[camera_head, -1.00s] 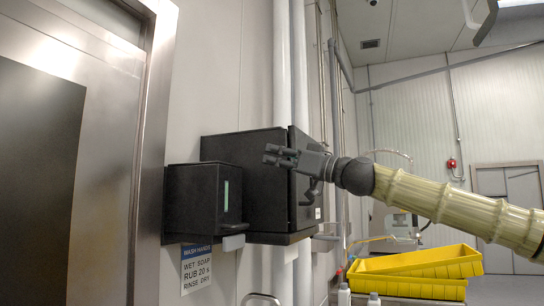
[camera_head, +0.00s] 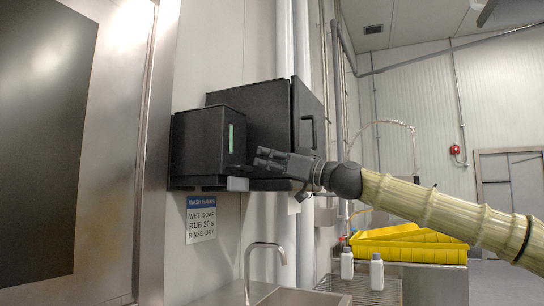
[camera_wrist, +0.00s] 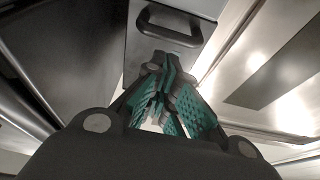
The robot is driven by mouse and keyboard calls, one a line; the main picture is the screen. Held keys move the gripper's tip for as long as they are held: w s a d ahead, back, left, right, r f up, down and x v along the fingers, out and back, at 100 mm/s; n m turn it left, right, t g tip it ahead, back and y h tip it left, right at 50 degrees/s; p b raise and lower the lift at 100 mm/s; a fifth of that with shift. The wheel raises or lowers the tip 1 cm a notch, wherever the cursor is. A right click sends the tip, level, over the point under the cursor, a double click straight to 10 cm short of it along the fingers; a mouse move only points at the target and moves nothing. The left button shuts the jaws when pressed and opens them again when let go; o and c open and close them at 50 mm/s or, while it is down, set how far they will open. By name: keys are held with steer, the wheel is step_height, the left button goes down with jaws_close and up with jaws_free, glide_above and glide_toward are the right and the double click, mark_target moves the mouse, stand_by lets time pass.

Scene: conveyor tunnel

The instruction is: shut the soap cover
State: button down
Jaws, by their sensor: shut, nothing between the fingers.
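The soap cover appears to be the smaller black box (camera_head: 200,140) with a pale green window strip, on the wall above the hand-washing sign. Whether it is fully closed I cannot tell. My gripper (camera_head: 259,158) is shut and empty, with its fingertips by the box's lower right corner in the head view. Contact cannot be made out. In the wrist view, the shut green-padded fingers (camera_wrist: 160,88) point towards a grey panel (camera_wrist: 200,52) with a black bar handle (camera_wrist: 170,25). The handle lies just beyond the fingertips.
A larger black cabinet (camera_head: 250,115) sits directly behind, its right-side door (camera_head: 308,120) bearing a handle. Below are the sign (camera_head: 201,219), a curved tap (camera_head: 265,248) and sink. White bottles (camera_head: 376,271) and yellow trays (camera_head: 410,246) stand at right.

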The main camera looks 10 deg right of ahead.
mark_target(248, 169)
steer(key=shift+w+a+f+b, duration=0.25)
steer(key=shift+f+b, duration=0.15)
steer(key=shift+f, duration=0.2)
steer(key=shift+w+a+f+b, duration=0.2)
steer(key=shift+a+f+b, duration=0.15)
steer(key=shift+f, duration=0.25)
steer(key=shift+w+a+f+b, duration=0.25)
steer(key=shift+f+b, duration=0.15)
steer(key=shift+f, duration=0.2)
steer(key=shift+d+r, duration=0.1)
steer(key=s+d+f+p, duration=0.2)
steer(key=s+d+f, duration=0.1)
steer(key=f, duration=0.4)
steer(key=shift+v, duration=0.9)
